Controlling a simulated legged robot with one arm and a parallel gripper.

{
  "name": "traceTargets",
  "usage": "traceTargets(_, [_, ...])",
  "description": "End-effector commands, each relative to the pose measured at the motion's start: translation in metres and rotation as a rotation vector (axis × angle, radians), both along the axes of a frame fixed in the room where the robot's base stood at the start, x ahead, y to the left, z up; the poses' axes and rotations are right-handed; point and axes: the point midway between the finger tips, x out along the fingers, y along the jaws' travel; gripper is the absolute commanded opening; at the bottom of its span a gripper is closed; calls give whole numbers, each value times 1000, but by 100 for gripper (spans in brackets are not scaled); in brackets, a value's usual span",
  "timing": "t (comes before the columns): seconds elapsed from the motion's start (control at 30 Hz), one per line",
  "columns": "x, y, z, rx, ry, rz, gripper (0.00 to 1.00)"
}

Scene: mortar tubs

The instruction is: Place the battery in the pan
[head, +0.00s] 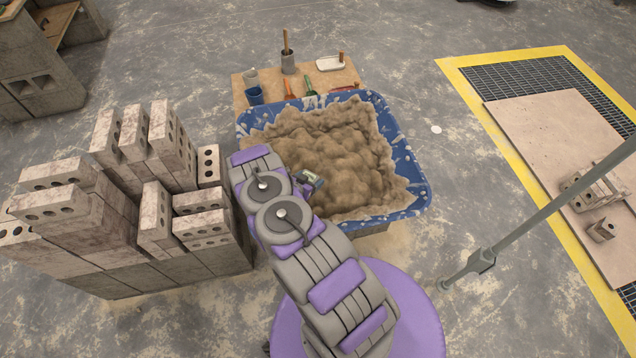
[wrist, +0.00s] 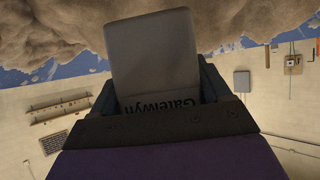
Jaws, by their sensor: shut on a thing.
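My gripper (wrist: 158,88) is shut on a pale grey block with rounded corners and dark lettering, which I take to be the battery (wrist: 152,55). The dark jaws sit on its left and right sides. In the head view my gripper (head: 309,179) is small, over the left part of the mortar tub, with the battery hardly discernible there. A shallow white dish, probably the pan (head: 329,64), lies on the wooden board behind the tub, well apart from my gripper. Its inside looks empty.
The blue tub (head: 414,176) is heaped with mortar (head: 335,150). The board (head: 300,76) also carries a brush in a pot (head: 288,63), a blue cup (head: 254,95) and trowels. Stacked bricks (head: 130,200) stand left. A grey pole (head: 540,216) crosses the right.

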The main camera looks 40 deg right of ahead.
Motion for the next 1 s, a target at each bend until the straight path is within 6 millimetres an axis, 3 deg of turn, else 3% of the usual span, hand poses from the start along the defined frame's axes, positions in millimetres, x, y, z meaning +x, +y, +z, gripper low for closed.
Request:
traceTargets(0.2, [0, 3, -38, -1, 3, 4, 28])
traceTargets(0.47, [1, 1, -60, 1, -1, 3, 28])
traceTargets(0.63, [0, 1, -85, 1, 3, 2, 28])
traceTargets(1.0, [1, 1, -90, 0, 0, 1, 28])
